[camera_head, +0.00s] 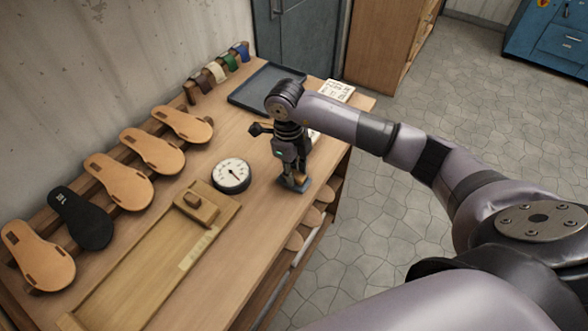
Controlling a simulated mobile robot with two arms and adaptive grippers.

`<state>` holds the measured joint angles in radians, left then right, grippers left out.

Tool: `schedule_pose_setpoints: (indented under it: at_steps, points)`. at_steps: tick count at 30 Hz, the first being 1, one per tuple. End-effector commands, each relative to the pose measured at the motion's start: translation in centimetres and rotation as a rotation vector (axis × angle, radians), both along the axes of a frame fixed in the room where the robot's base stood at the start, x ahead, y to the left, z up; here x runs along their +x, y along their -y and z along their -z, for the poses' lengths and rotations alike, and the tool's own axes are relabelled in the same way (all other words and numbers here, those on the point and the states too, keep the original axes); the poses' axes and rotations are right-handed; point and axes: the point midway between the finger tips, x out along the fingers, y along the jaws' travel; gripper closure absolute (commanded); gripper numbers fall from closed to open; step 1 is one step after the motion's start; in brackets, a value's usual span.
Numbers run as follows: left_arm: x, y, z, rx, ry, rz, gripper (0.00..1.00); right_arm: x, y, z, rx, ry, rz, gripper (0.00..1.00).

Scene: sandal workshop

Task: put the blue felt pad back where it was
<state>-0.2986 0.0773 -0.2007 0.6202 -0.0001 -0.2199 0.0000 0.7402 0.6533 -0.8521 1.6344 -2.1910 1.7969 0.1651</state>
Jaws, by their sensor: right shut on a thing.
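My right gripper (293,180) points down over the right part of the wooden workbench (255,205), near its front edge. It is shut on a small flat blue piece, the blue felt pad (291,187), which shows at the fingertips and is partly hidden by them. The pad is at or just above the bench top; I cannot tell whether it touches. My left gripper is not in view.
A round dial gauge (231,175) and a wooden jig board (150,257) lie left of the gripper. Several sandal soles (118,181) rest along the wall. A dark tray (266,89), a rack of coloured straps (217,73) and a white card (338,91) are at the back.

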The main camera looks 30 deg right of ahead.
Motion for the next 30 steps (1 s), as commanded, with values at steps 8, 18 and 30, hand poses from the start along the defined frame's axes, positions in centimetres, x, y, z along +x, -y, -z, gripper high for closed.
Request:
schedule_pose_setpoints:
  at_steps: [8,18,30]
  points:
    - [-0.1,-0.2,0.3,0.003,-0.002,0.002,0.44,0.0,0.0,0.3,0.0,0.0,0.0,0.67]
    - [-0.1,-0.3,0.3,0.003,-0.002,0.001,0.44,0.0,0.0,0.2,0.0,0.0,0.0,0.56]
    - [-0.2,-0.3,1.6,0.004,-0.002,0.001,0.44,0.4,-0.2,-3.1,0.0,0.008,-0.001,0.56]
